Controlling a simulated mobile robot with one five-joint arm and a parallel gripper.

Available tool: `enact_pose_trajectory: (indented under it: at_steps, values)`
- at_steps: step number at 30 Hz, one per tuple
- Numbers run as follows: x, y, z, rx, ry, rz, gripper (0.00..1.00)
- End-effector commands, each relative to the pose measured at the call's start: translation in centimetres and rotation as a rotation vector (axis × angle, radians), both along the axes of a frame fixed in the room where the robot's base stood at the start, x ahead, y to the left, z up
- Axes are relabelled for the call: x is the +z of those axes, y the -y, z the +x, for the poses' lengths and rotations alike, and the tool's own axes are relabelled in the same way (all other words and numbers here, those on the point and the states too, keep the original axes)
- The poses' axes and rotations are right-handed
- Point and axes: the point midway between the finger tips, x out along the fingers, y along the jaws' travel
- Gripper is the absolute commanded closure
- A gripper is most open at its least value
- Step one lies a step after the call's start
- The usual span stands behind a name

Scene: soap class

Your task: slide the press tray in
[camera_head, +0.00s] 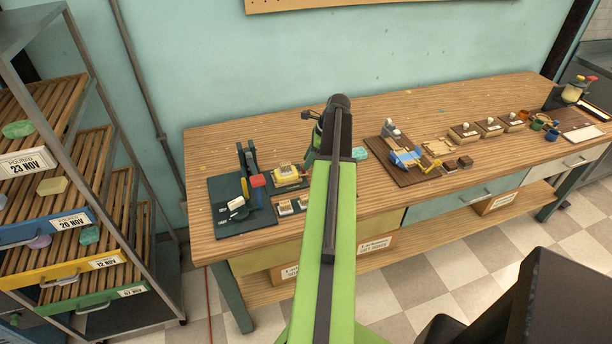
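A dark green press (229,190) with upright posts and a red part stands at the left end of the wooden workbench. A small pale piece (236,203) sits on its base. A dark tray (291,188) bearing a yellow block (287,171) lies just right of the press. I cannot tell for certain which part is the press tray. My gripper (314,137) is over the bench, right of the yellow block and apart from the press. My own arm hides most of it, so its fingers and anything between them are not clear.
The bench (365,105) runs along the wall. A brown board (392,169) with a blue item lies right of my arm, with several small boxes and cups farther right. A soap rack (68,190) stands at left. The bench's back strip is mostly clear.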

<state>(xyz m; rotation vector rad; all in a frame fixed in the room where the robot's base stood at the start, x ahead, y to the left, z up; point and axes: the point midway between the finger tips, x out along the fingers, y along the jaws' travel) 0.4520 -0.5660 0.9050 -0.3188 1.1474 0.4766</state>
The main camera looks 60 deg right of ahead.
Motion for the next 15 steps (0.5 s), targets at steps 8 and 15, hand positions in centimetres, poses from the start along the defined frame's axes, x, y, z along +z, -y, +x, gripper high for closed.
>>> enact_pose_trajectory:
  at_steps: [8,15]
  values:
    - [-2.28,-0.48,0.78,0.0,0.0,0.0,0.69]
    - [-2.15,-0.46,0.77,0.0,0.0,0.0,0.8]
